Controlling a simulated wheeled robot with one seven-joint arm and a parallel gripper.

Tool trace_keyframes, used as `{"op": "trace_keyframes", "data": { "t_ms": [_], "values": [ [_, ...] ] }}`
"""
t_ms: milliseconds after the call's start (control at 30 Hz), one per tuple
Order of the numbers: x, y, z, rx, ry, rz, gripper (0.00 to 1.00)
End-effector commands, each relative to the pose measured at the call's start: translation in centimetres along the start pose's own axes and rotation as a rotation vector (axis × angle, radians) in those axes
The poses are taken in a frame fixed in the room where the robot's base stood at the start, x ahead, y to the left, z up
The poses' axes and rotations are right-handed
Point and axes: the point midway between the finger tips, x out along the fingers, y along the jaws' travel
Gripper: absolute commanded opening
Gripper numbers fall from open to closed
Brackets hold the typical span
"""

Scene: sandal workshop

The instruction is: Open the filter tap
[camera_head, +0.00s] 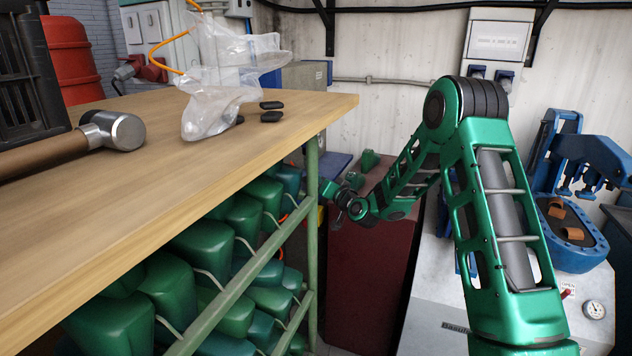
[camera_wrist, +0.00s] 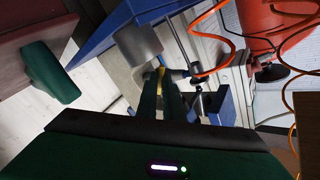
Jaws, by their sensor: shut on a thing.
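In the wrist view my gripper (camera_wrist: 168,78) has its two dark green fingers close together, shut on a small yellow part that I take to be the filter tap (camera_wrist: 180,73). Only a sliver of it shows at the fingertips. A grey cylinder (camera_wrist: 137,45) and a dark rod are just beyond the fingers. In the head view my gripper (camera_head: 341,203) is small and far off, beside the table's green corner post. A patch of yellow shows near it, but the tap's shape and handle angle cannot be made out there.
The wooden workbench (camera_head: 200,205) fills the left, with green lasts (camera_head: 175,285) on the shelf beneath. A dark red cabinet (camera_head: 365,275) stands under my forearm. An orange hose (camera_wrist: 207,70) runs close to the fingers. A blue press (camera_head: 575,235) is at right.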

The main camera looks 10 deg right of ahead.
Motion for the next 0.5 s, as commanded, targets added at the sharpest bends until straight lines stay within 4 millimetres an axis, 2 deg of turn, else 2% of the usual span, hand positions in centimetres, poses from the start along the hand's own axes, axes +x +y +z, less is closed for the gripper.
{"op": "trace_keyframes", "data": {
  "t_ms": [500],
  "values": [
    [-0.08,0.25,-0.04,-0.36,-0.001,0.005,0.0]
  ]
}}
